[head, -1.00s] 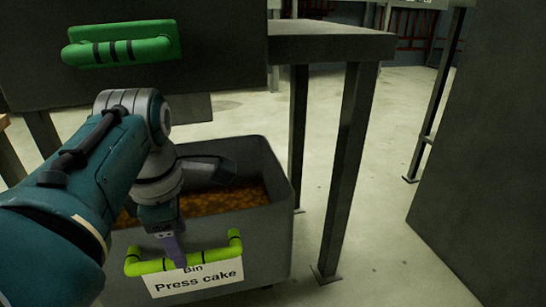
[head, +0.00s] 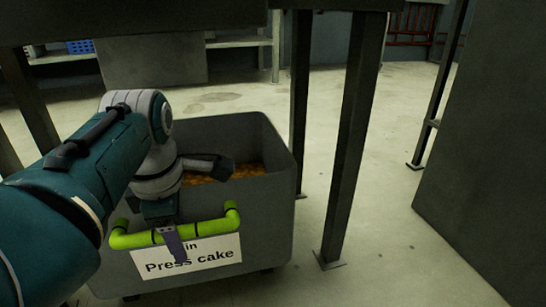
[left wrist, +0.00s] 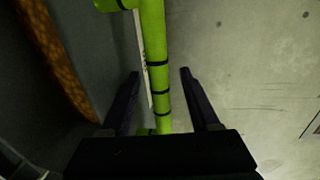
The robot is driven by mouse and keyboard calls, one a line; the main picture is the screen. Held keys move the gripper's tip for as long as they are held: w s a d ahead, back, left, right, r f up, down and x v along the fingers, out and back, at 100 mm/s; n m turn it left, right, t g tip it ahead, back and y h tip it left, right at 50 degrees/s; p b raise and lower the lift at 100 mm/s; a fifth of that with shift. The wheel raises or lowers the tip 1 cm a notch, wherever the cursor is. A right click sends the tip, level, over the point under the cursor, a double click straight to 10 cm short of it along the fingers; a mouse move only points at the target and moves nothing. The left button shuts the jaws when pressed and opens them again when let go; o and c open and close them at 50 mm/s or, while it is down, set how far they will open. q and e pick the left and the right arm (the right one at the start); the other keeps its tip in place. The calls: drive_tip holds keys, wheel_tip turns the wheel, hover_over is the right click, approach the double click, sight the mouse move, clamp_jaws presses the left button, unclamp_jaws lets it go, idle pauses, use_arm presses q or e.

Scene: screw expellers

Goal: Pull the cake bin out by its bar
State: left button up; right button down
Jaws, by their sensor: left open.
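The grey cake bin (head: 277,190) stands upright on the floor under the dark bench, with brown press cake (head: 208,179) inside. A lime-green bar (head: 215,226) with black bands runs across its front, above a white "Press cake" label (head: 222,256). My left gripper (head: 172,255) points down at the bar, and one finger hangs in front of it, over the label. In the left wrist view, the open fingers (left wrist: 158,78) lie on either side of the bar (left wrist: 154,55), with gaps showing. My arm hides part of the bin. My right gripper is not in view.
The bench's dark legs (head: 350,150) stand just right of the bin. A large grey panel (head: 490,170) rises at the far right. The pale floor (head: 395,225) between them is clear.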

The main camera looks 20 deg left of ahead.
use_arm(q)
clamp_jaws()
idle(0.5)
idle(0.9)
